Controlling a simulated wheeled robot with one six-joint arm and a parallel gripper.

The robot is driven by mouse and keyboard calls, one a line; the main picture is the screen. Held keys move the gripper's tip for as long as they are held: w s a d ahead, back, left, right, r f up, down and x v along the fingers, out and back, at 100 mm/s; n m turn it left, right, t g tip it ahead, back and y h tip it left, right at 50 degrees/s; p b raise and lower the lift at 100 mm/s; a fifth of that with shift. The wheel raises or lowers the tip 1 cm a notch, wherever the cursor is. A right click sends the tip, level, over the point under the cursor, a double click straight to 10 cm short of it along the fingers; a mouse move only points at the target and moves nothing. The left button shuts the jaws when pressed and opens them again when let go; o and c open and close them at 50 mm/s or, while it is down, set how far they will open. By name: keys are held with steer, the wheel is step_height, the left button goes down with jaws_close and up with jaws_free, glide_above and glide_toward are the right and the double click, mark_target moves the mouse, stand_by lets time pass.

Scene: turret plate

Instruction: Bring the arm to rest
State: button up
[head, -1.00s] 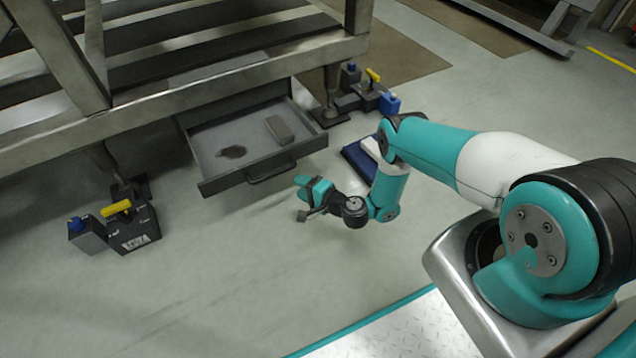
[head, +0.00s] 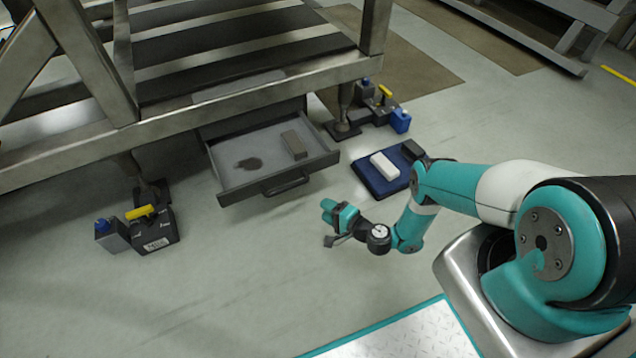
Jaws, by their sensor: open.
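My arm reaches in from the right in the head view, bent at the elbow, with its wrist hanging low over the floor. My gripper (head: 332,238) is at the wrist's left end, in front of the open drawer and apart from it. Its fingers are small in this view; they are open and nothing shows between them.
An open drawer (head: 232,192) under the metal bench (head: 215,110) holds a grey-brown block (head: 295,145) and a dark patch. A blue mat (head: 373,181) with a white block (head: 384,166) lies beside my arm. The front floor is clear.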

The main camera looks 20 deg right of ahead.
steer(key=w+a+r+n+g+y, duration=0.2)
steer(key=w+a+r+n+g, duration=0.15)
steer(key=r, duration=0.45)
steer(key=w+a+r+n+g+y, duration=0.15)
steer(key=w+r+n, duration=0.25)
steer(key=r, duration=0.4)
steer(key=w+a+r+n+g+y, duration=0.1)
steer(key=w+a+r+n+g, duration=0.25)
steer(key=r, duration=0.55)
steer(key=s+a+r+n+g+h, duration=0.2)
steer(key=s+r+n, duration=0.2)
steer(key=s+r, duration=0.6)
steer(key=s+a+r+n+g+h, duration=0.25)
steer(key=s+r, duration=0.45)
steer(key=r, duration=0.7)
steer(key=s+d+r+n+h+p, duration=0.1)
steer(key=s+d+r+h, duration=0.15)
steer(key=s, duration=0.75)
steer(key=s+d+r+n+h, duration=0.1)
steer(key=s+d+r+n, duration=0.2)
steer(key=s, duration=0.6)
step_height(320, 180, up, 29)
steer(key=m+p, duration=0.1)
steer(key=p, duration=2.7)
steer(key=shift+w+r+g+p, duration=0.2)
steer(key=shift+g+p, duration=0.2)
